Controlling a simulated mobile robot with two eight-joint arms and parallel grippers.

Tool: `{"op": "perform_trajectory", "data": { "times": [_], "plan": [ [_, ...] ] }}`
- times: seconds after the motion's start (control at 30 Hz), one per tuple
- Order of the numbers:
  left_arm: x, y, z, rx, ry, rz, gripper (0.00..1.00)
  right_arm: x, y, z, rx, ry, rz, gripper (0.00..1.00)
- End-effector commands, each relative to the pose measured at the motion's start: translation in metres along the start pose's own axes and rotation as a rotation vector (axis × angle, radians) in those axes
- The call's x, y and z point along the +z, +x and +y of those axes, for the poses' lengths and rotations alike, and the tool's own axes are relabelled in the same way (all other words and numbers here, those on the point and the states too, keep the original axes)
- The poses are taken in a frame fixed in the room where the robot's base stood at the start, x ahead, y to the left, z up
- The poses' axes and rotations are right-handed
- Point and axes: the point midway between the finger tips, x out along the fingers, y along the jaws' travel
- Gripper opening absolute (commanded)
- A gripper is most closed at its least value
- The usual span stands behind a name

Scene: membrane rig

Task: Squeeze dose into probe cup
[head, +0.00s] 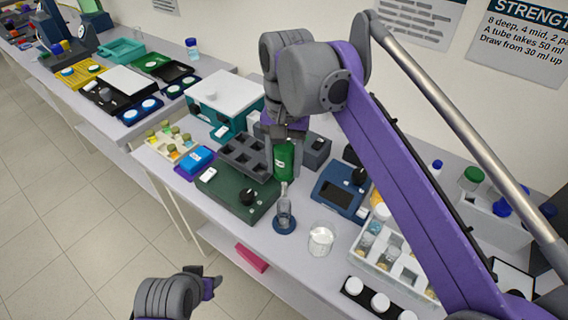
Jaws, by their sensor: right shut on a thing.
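My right gripper (284,133) is shut on a green bottle (285,160) and holds it over the bench. A narrow pale tip or neck shows just under the bottle, and I cannot tell whether it belongs to the bottle or to the glass below. Directly below stands a clear glass vessel (285,212), probably the probe cup, on a round blue base (284,226). Whether the two touch is unclear, and no liquid level can be read in the vessel. My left gripper (212,284) is low in front of the bench, apart from everything; its jaw gap is unclear.
A glass beaker (320,239) stands close right of the vessel. A dark green device (235,193) with a black knob is at left, a blue meter (340,192) at right. A white rack (392,258) of jars stands further right.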

Motion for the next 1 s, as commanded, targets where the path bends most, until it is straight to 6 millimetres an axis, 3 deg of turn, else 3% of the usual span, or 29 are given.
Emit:
{"op": "perform_trajectory", "data": {
  "times": [0.3,1.0],
  "plan": [
    [0.02,0.023,0.0,0.0,0.0,-0.014,0.5,-0.002,0.028,0.0,0.0,-0.001,0.001,0.05],
    [0.037,0.045,0.0,0.0,0.0,-0.025,0.5,-0.006,0.085,0.0,0.001,-0.002,0.0,0.05]
  ]
}}
